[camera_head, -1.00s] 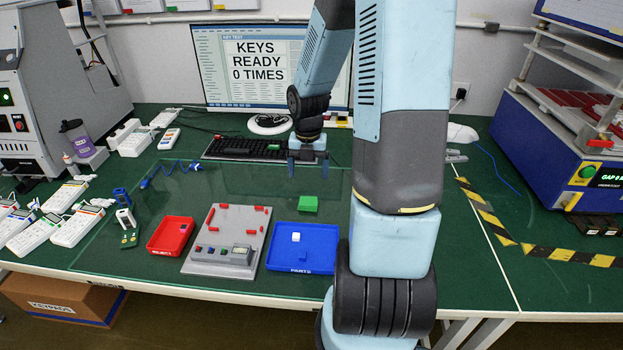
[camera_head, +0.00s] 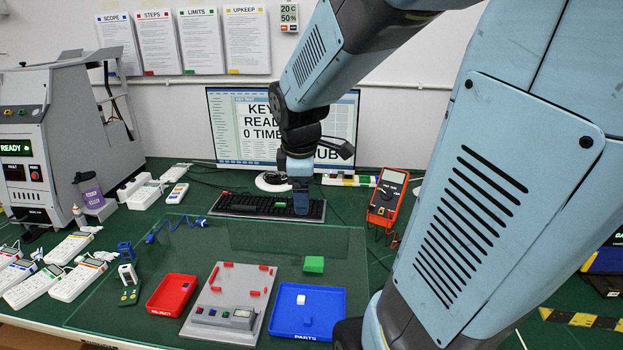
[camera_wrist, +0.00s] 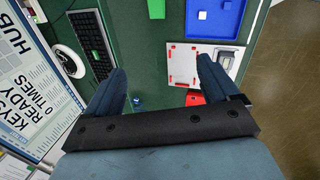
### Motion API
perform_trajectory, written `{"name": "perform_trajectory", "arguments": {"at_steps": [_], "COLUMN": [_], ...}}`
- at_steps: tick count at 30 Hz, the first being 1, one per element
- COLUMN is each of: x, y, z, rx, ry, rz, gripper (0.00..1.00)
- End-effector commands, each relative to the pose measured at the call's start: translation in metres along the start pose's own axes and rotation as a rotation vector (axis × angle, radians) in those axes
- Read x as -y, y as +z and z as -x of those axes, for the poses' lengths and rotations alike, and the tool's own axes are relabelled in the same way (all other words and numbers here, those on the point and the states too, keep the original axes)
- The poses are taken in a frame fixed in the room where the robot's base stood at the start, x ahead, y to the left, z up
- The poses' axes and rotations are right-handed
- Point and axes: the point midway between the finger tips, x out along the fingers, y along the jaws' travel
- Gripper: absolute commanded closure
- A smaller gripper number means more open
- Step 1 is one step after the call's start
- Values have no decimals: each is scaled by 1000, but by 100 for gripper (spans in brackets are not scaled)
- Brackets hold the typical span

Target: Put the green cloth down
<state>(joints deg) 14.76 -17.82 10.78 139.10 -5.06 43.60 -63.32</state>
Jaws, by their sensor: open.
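The green cloth (camera_head: 314,264) looks like a small folded block. It lies on the glass sheet (camera_head: 375,270), just behind the blue tray (camera_head: 307,300); the cloth also shows at the top edge of the wrist view (camera_wrist: 157,8). My gripper (camera_head: 301,205) hangs above the keyboard area in the head view, behind and apart from the cloth. In the wrist view my gripper (camera_wrist: 162,68) has its two fingers wide apart, with nothing between them but the tabletop below.
The keyboard (camera_head: 240,206) and monitor (camera_head: 230,130) stand behind. A red tray (camera_head: 172,296) and a grey test fixture (camera_head: 235,290) lie left of the blue tray. An orange multimeter (camera_head: 388,197) stands to the right.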

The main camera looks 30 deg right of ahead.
Motion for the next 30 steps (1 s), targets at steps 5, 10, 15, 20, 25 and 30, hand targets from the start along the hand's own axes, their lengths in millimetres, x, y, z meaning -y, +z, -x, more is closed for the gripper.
{"name": "perform_trajectory", "arguments": {"at_steps": [5, 10, 15, 20, 25, 30], "x": [26, 53, 76, 86, 86, 86], "y": [-1, 2, 8, 15, 22, 22], "z": [43, 76, 100, 108, 109, 109], "rx": [-65, -154, -239, -281, -290, -290], "ry": [55, 68, 45, 19, 10, 10], "rz": [-341, -673, -942, -1082, -1120, -1119], "gripper": [12, 12, 12, 12, 12, 12]}}
